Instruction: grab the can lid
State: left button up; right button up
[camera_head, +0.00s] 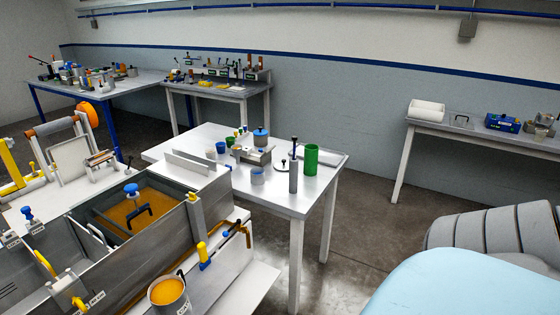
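An open can (170,293) of orange resin stands at the front of the bath, and its top shows no lid. I cannot tell for sure which thing is the can lid. A blue pot (261,138) with a knob on its closed top stands on the middle table (265,205). A flat round piece (284,192) beside a grey post is partly hidden on the same table. Neither of my grippers is in view.
A green cylinder (311,159) stands on the middle table. Benches (430,128) line the back wall. The floor (375,215) right of the middle table is clear.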

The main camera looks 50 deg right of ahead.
aim_at(281, 166)
jog(key=z, duration=1.75)
jog(key=i+l+u, duration=0.1)
jog(key=u, duration=0.75)
jog(key=i+l+u, duration=0.1)
jog(key=l+u, duration=0.25)
jog(key=l, duration=0.2)
jog(key=l+u, duration=0.35)
jog(key=l, duration=0.15)
jog(key=l+u, duration=0.25)
jog(key=l, duration=0.85)
